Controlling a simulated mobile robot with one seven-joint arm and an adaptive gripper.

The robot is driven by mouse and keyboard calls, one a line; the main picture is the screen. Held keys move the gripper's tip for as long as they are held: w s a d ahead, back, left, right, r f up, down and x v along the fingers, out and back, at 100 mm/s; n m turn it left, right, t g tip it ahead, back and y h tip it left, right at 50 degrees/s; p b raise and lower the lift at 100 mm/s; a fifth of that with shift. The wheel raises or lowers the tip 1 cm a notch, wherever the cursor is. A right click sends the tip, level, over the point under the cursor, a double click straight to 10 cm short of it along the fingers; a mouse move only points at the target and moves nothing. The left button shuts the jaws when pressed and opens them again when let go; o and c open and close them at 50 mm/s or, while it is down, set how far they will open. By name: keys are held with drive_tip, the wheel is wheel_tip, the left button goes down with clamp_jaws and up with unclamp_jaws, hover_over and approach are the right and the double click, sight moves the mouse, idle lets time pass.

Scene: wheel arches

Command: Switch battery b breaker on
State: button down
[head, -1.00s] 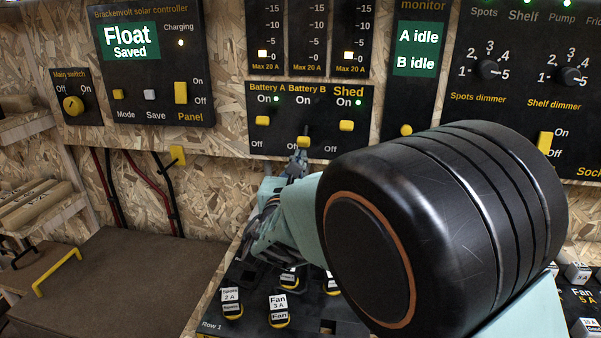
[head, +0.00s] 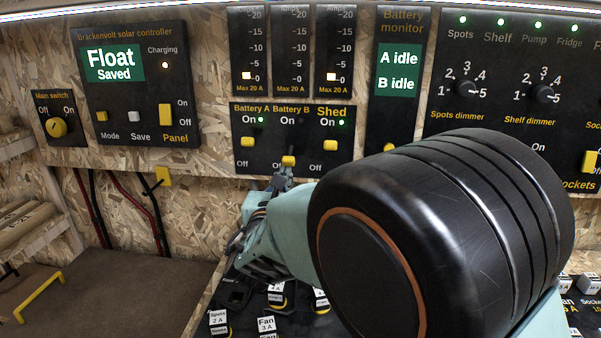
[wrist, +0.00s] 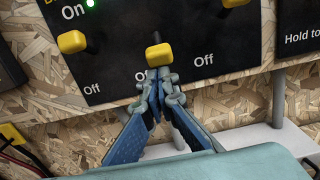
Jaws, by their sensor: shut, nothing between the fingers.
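The Battery B breaker (head: 288,160) is a yellow-tipped toggle in the middle of a black panel. It sits lower than its two neighbours, near the Off end, and no green light shows beside its On label. In the wrist view the same toggle (wrist: 158,54) is just above my fingertips. My gripper (head: 283,178) is shut and empty, pointing up from below the toggle. In the wrist view its fingertips (wrist: 160,74) are together, right under the yellow tip; I cannot tell whether they touch it.
The Battery A toggle (head: 247,142) and the Shed toggle (head: 330,145) stand close on either side, up, with green lights lit. The Battery monitor (head: 398,70) reads A idle, B idle. Below lie labelled fuses (head: 266,325). My arm hides much of the lower right.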

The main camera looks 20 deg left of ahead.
sight(285, 162)
drive_tip(key=shift+s+r+p, duration=0.1)
drive_tip(key=shift+r+p, duration=0.15)
drive_tip(key=shift+p, duration=0.15)
drive_tip(key=r+g+p, duration=0.1)
drive_tip(key=p, duration=0.2)
drive_tip(key=r+p, duration=0.1)
drive_tip(key=p, duration=0.2)
drive_tip(key=shift+s+d+g+h, duration=0.15)
drive_tip(key=shift+s+g+h, duration=0.15)
drive_tip(key=shift+g, duration=0.1)
drive_tip(key=r+g+p, duration=0.1)
drive_tip(key=p, duration=0.3)
drive_tip(key=r+g+p, duration=0.1)
drive_tip(key=p, duration=0.4)
drive_tip(key=r+g+h+p, duration=0.1)
drive_tip(key=p, duration=0.3)
drive_tip(key=shift+s+d+g+p, duration=0.1)
drive_tip(key=shift+s+g+p, duration=0.15)
drive_tip(key=shift+g+p, duration=0.15)
drive_tip(key=shift+f+b, duration=0.65)
drive_tip(key=shift+b, duration=0.05)
drive_tip(key=shift+r, duration=0.1)
drive_tip(key=shift+r+p, duration=0.5)
drive_tip(key=shift+r, duration=0.25)
